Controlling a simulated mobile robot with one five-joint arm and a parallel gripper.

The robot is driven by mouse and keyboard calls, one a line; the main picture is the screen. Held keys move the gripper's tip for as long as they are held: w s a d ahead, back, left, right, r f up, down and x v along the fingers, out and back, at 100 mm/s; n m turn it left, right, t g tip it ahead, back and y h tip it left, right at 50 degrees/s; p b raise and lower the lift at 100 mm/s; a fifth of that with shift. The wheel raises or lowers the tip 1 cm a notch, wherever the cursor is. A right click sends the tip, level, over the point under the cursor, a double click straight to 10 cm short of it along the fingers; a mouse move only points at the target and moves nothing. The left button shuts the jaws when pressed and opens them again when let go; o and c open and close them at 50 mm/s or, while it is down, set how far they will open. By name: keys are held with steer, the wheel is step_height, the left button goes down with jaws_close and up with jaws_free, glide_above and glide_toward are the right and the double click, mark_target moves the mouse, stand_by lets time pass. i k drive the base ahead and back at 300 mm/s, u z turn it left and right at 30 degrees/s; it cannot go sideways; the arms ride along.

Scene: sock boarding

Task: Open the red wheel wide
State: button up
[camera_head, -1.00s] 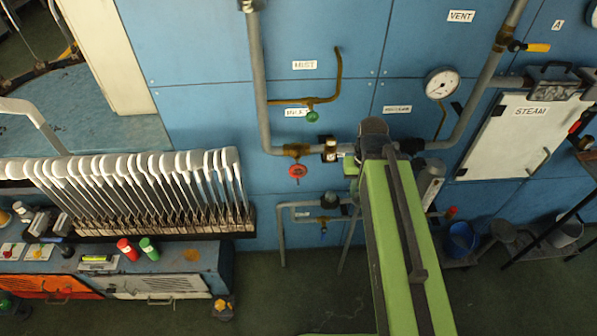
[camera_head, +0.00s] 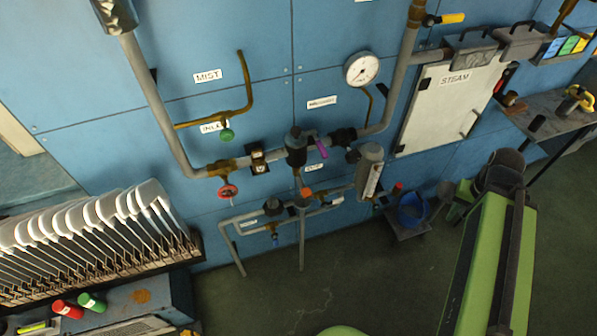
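The red wheel (camera_head: 228,192) is a small handwheel on a brass valve in the lower grey pipe, below the INLET label, in the head view. My green arm (camera_head: 485,265) stands at the lower right, well away from the wheel. My gripper is not in view. Nothing covers the wheel. How far it is turned cannot be told.
A green wheel (camera_head: 226,134) sits just above the red one. A purple lever (camera_head: 321,147) and an orange-red knob (camera_head: 305,192) are to its right. A rack of white sock boards (camera_head: 90,240) is at lower left. The floor (camera_head: 290,300) before the pipes is clear.

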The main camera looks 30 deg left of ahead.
mark_target(226, 189)
steer(key=z, duration=1)
steer(key=k, duration=2.6)
steer(key=u, duration=2.25)
steer(key=i, duration=0.45)
steer(key=u, duration=0.15)
